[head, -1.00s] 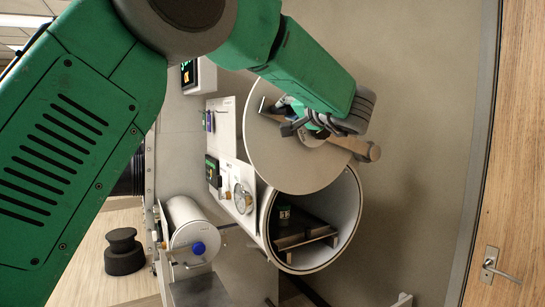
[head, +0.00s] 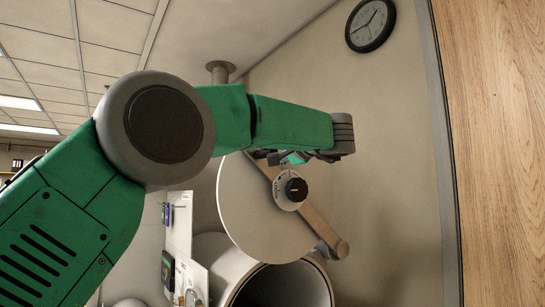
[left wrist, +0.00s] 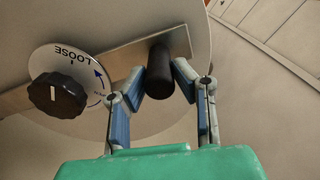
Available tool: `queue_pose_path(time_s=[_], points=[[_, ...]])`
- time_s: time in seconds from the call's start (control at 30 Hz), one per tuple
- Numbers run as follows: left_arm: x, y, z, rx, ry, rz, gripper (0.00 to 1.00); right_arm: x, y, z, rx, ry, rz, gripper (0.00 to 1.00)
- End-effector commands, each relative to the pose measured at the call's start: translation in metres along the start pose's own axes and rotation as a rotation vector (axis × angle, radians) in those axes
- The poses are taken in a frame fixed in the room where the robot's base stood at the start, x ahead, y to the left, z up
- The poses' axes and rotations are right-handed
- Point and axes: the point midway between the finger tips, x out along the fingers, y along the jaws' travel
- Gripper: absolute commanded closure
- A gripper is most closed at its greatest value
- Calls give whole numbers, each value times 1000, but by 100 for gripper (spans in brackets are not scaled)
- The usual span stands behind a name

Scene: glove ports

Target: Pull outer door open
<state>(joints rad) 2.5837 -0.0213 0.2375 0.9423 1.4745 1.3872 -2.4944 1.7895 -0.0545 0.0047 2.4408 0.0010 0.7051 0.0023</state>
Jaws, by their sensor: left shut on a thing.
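The outer door (head: 240,205) is a round pale disc with a metal bar (head: 318,228) across it. In the head view it stands above the round chamber mouth (head: 285,288), whose dark inside shows below it. A black knob (head: 296,187) sits at its middle; in the left wrist view the knob (left wrist: 58,94) is beside a dial reading LOOSE. My left gripper (head: 276,159) is at the upper end of the bar. In the left wrist view its blue-padded fingers (left wrist: 158,88) are shut on the black handle (left wrist: 160,62). My right gripper is not in view.
A wall clock (head: 370,25) hangs at the upper right, beside a wooden surface (head: 500,150) along the right edge. A white panel with small items (head: 179,225) is left of the door. Bare wall lies right of the door.

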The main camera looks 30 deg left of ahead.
Motion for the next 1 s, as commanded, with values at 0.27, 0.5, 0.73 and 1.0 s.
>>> queue_pose_path(time_s=[0.27, 0.5, 0.73, 1.0], points=[[0, 4, 0, 4, 1, 5, 57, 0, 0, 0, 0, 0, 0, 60], [0, 1, 1, 2, 1, 3, 57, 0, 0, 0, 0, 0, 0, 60], [-19, 2, 0, 3, 3, 3, 57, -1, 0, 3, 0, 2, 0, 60], [-76, 5, -1, 4, 3, 4, 57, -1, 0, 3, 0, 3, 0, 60]])
